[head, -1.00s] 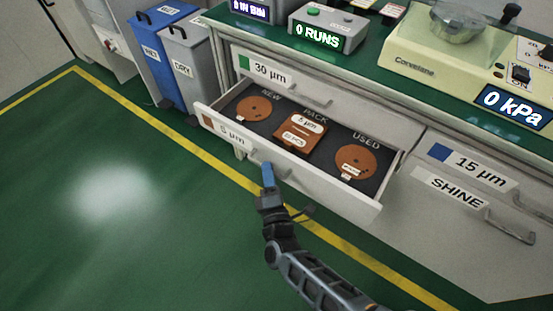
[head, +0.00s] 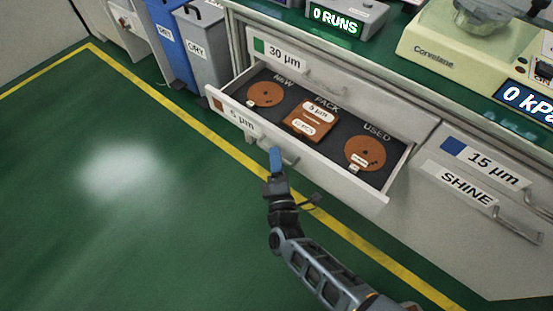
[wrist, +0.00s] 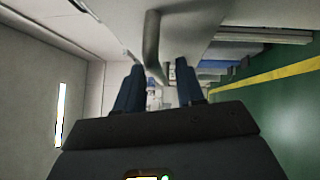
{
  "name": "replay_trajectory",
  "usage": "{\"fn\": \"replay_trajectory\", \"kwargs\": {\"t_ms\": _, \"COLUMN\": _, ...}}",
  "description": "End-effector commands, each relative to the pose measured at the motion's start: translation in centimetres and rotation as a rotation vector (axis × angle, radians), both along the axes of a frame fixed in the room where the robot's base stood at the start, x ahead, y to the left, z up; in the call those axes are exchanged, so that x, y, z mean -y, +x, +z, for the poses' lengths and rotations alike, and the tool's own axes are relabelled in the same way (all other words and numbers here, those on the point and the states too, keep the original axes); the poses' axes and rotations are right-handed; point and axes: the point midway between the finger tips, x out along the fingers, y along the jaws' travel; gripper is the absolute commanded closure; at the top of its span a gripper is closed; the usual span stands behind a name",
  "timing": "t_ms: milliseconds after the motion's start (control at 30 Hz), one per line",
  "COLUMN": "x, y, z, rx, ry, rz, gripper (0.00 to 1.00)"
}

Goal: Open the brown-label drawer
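The brown-label drawer (head: 340,184) stands pulled well out of the cabinet in the head view. Its front carries a brown square and a "5 µm" label (head: 238,119). Inside lie a brown disc (head: 265,94) under "NEW", a brown pack (head: 311,119) and another brown disc (head: 365,153) under "USED". My gripper (head: 276,152) is at the drawer's handle, just outside the front. Whether a finger touches the bar cannot be told.
The green-label 30 µm drawer (head: 350,92) above is shut. The blue-label 15 µm drawer (head: 488,200) at right is shut. Blue (head: 172,48) and grey (head: 204,60) bins stand at left. Green floor (head: 120,220) before the drawer is clear.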

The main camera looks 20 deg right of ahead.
Motion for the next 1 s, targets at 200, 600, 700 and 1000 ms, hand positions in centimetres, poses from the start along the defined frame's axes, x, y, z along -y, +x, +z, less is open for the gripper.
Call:
{"fn": "replay_trajectory", "kwargs": {"t_ms": 200, "x": -0.4, "y": -2.7, "z": -0.4, "rx": -0.004, "ry": -0.001, "rz": 0.002, "gripper": 0.62}}
{"fn": "replay_trajectory", "kwargs": {"t_ms": 600, "x": -1.1, "y": -7.4, "z": -1.1, "rx": -0.001, "ry": -0.001, "rz": 0.001, "gripper": 0.62}}
{"fn": "replay_trajectory", "kwargs": {"t_ms": 700, "x": -1.1, "y": -7.6, "z": -1.1, "rx": 0.0, "ry": -0.001, "rz": 0.001, "gripper": 0.62}}
{"fn": "replay_trajectory", "kwargs": {"t_ms": 1000, "x": -1.1, "y": -7.6, "z": -1.1, "rx": -0.001, "ry": 0.0, "rz": 0.001, "gripper": 0.62}}
